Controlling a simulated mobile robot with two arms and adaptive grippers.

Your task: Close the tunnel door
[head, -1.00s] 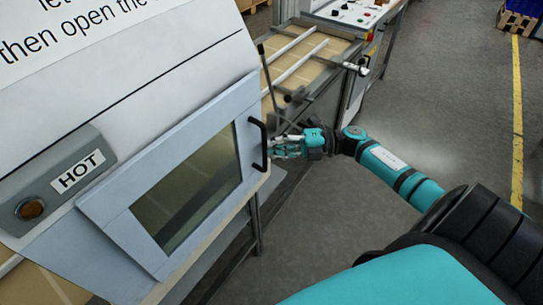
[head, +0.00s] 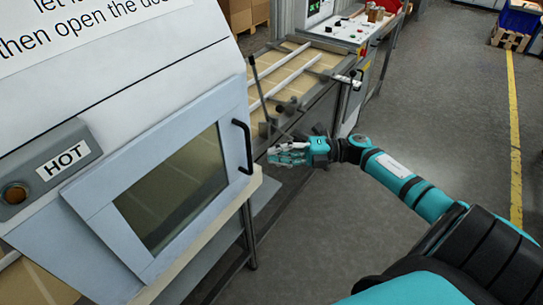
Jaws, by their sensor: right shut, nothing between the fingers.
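The tunnel door (head: 108,218) is a pale grey-blue panel with a dark window (head: 178,188), on the front of the white tunnel housing. Its black bar handle (head: 246,147) is on the door's right edge. The door looks flat against the housing or nearly so; I cannot tell if it is fully closed. My right gripper (head: 276,154) is just right of the handle, shut and empty, with its fingers pointing left toward it. A small gap shows between fingertips and handle. My left gripper is not in view.
A grey box with a HOT label (head: 68,160) and an amber lamp (head: 15,194) is left of the door. A conveyor (head: 290,85) with white rails runs out behind my right gripper. A control panel (head: 345,30) stands beyond it. The floor at right is clear.

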